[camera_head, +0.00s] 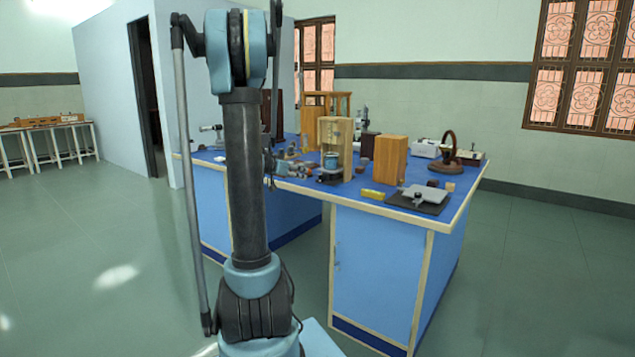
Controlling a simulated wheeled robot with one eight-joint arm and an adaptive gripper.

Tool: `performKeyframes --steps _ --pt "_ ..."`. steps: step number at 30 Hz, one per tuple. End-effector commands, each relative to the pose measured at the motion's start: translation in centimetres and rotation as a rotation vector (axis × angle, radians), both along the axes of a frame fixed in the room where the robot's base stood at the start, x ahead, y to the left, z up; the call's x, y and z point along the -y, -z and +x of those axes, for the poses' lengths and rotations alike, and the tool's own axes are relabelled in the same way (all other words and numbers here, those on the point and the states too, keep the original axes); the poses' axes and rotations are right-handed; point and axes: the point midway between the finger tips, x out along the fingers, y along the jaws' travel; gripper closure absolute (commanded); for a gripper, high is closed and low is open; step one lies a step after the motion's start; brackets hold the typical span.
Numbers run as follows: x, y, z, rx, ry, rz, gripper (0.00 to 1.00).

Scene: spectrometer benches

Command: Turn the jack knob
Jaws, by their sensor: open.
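My gripper (270,181) shows small beside my dark arm column, above the left part of the blue bench (375,215). It is open, and no object can be made out between its fingers. A low grey metal device (417,196) sits on a dark base near the bench's front right corner. It may be the jack, but I cannot tell for sure. No knob can be made out at this size. My gripper is well to the left of this device and apart from it.
A yellow box (373,195), a wooden block (390,159) and an open wooden case (335,146) stand near the grey device. A dark wheel-like instrument (448,153) is behind it. Several small items crowd the bench's left. The floor in front of the bench is clear.

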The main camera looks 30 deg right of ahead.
Motion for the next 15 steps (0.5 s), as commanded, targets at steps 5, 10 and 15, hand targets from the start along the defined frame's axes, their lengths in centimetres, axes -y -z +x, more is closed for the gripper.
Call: performKeyframes --steps 5,10,15 --pt "1.1 0.4 0.4 0.0 0.001 0.001 0.51" --pt "3.3 1.4 1.2 0.001 0.003 0.001 0.51" --pt "5.6 2.4 2.1 0.0 0.002 0.0 0.51"
